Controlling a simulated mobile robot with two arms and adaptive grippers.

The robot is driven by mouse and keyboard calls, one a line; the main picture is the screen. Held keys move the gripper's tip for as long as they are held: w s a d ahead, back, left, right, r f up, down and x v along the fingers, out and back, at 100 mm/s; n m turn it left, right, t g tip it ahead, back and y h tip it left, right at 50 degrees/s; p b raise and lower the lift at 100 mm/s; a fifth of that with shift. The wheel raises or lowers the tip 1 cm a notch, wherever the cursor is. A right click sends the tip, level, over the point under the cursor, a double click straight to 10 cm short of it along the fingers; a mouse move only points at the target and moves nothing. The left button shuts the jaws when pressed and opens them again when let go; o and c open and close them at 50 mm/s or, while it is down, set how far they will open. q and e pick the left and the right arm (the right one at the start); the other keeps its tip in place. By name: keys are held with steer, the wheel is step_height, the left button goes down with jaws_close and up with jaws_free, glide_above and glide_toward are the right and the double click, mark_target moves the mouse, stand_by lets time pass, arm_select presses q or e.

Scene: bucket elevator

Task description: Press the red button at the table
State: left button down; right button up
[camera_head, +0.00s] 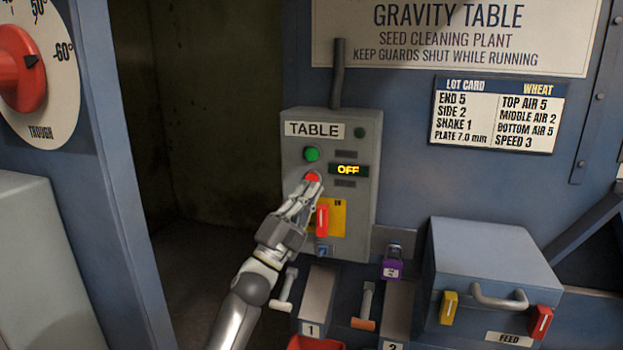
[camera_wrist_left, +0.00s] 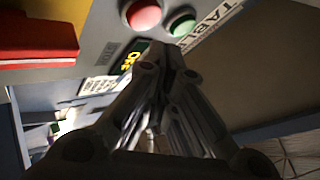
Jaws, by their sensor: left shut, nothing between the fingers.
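The red button (camera_head: 313,178) is on the grey control box labelled TABLE (camera_head: 356,210), below a green button (camera_head: 311,154) and left of a display that reads OFF (camera_head: 349,170). My left gripper (camera_head: 311,186) is shut and empty, its tips at the lower edge of the red button in the head view. In the left wrist view the red button (camera_wrist_left: 144,14) shows just beyond and left of the fingertips (camera_wrist_left: 165,45), and I cannot tell whether they touch it. My right gripper is in neither view.
A red switch handle (camera_head: 322,219) on a yellow plate sits just below the gripper. A purple padlock (camera_head: 392,264) and a FEED box (camera_head: 490,265) are at lower right. A dark opening (camera_head: 210,120) lies to the left.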

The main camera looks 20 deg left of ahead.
arm_select(q)
steer(key=s+p, duration=0.1)
steer(key=s, duration=0.3)
steer(key=shift+a+r, duration=0.1)
stand_by(0.5)
step_height(320, 180, down, 38)
steer(key=a+n+g+y, duration=0.3)
steer(key=n+g+y, duration=0.3)
steer(key=n+y, duration=0.35)
steer(key=s+f+n+g, duration=0.2)
steer(key=s+f, duration=0.3)
steer(key=f, duration=0.4)
steer(key=s+f+n+g, duration=0.15)
steer(key=s+f, duration=0.25)
steer(key=f, duration=0.4)
steer(key=s+a+f+n+g+y, duration=0.15)
steer(key=s+f+g, duration=0.55)
steer(key=s+f, duration=1.2)
steer(key=s+f+n+g, duration=0.1)
steer(key=s+f+g, duration=0.1)
steer(key=s, duration=0.8)
steer(key=s+f+n+g, duration=0.1)
steer(key=s+f, duration=0.3)
steer(key=s, duration=0.6)
steer(key=s+f+n+g, duration=0.1)
steer(key=s+f+g, duration=0.2)
steer(key=s, duration=0.7)
steer(key=shift+s+n+b, duration=0.15)
steer(key=shift+n+b, duration=0.15)
steer(key=shift+n, duration=0.05)
